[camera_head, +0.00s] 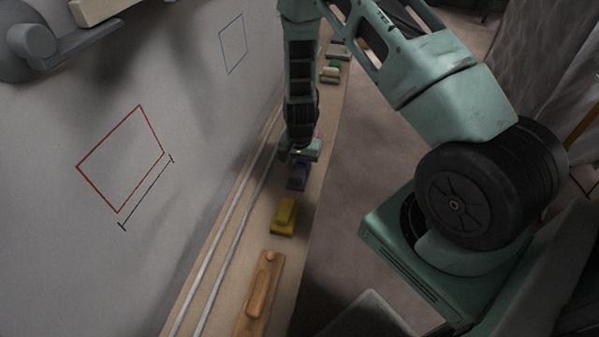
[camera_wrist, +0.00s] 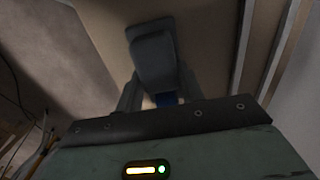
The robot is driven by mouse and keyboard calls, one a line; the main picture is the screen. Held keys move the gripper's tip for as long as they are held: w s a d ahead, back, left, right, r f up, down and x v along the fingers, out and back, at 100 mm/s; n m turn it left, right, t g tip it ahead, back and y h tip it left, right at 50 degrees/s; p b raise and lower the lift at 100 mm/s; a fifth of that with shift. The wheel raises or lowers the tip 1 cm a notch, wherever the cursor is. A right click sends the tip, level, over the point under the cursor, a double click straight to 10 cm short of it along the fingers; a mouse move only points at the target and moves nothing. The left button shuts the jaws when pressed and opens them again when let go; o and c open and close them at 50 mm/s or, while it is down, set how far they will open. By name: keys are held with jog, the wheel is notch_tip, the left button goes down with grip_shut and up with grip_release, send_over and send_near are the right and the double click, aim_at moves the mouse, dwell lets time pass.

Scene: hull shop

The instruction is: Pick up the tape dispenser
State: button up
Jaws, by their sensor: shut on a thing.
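A small dark blue-grey object (camera_head: 297,178), which I take to be the tape dispenser, is at my gripper (camera_head: 301,158) over the narrow wooden shelf (camera_head: 222,272). In the wrist view the grey-blue body of the tape dispenser (camera_wrist: 152,55) sticks out beyond my gripper (camera_wrist: 161,92), with a bit of brighter blue between the two fingers. My gripper is shut on it. The fingers hide part of it, and I cannot tell whether it still touches the shelf.
A yellow tool (camera_head: 285,216) and a wooden float (camera_head: 259,295) lie nearer on the shelf. A green and cream item (camera_head: 331,71) stands farther back. The pale hull wall (camera_head: 180,55) with a red outlined square (camera_head: 120,158) rises at left. Open floor (camera_head: 345,190) lies at right.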

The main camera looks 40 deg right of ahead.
aim_at(300, 167)
jog(key=shift+r, duration=0.15)
notch_tip(300, 167, up, 10)
jog(key=shift+f, duration=0.1)
dwell(0.3)
